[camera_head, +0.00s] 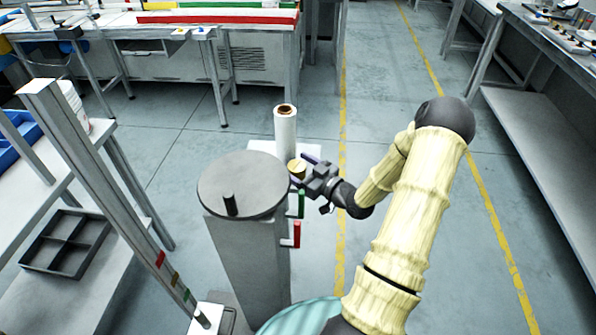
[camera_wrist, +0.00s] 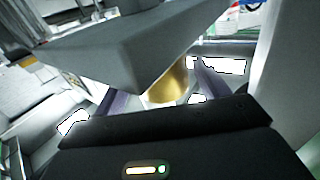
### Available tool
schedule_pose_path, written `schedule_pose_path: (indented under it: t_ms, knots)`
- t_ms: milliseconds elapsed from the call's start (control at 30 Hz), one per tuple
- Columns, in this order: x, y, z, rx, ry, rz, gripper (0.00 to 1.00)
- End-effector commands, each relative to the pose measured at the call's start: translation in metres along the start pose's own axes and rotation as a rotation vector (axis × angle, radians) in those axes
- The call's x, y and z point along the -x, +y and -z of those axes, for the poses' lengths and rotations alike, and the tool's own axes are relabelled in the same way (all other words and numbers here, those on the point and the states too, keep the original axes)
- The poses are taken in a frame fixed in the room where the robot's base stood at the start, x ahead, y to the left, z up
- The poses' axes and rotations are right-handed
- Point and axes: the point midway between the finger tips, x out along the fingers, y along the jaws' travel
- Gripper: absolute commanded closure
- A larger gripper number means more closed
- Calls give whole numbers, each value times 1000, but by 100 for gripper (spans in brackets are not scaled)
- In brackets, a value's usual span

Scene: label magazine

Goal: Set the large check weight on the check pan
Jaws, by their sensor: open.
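A brass cylinder (camera_head: 296,168), which looks like the large check weight, stands by the foot of a white roll in the head view. My gripper (camera_head: 304,171) is open, with its purple fingers on either side of the brass cylinder. In the wrist view the brass cylinder (camera_wrist: 168,86) shows between the spread fingers of my gripper (camera_wrist: 162,92); its upper part is hidden by a grey slab-like shape (camera_wrist: 130,48). I cannot tell whether either finger touches it. I cannot tell for sure which surface is the check pan.
A round grey disc (camera_head: 255,180) on a grey column stands left of my gripper, with a dark peg (camera_head: 230,205) on it. The white roll (camera_head: 285,133) stands behind. Green (camera_head: 301,203) and red (camera_head: 297,234) handles project below the disc. Open floor lies right.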

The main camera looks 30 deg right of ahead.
Motion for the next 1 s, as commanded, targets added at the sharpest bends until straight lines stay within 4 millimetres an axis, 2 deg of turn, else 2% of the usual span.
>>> schedule_pose_path:
  t_ms: [367,733,1000]
  knots:
    - [-2,-3,0,0,0,6,28]
    - [1,1,0,0,0,-2,100]
    - [0,1,2,3,5,-1,100]
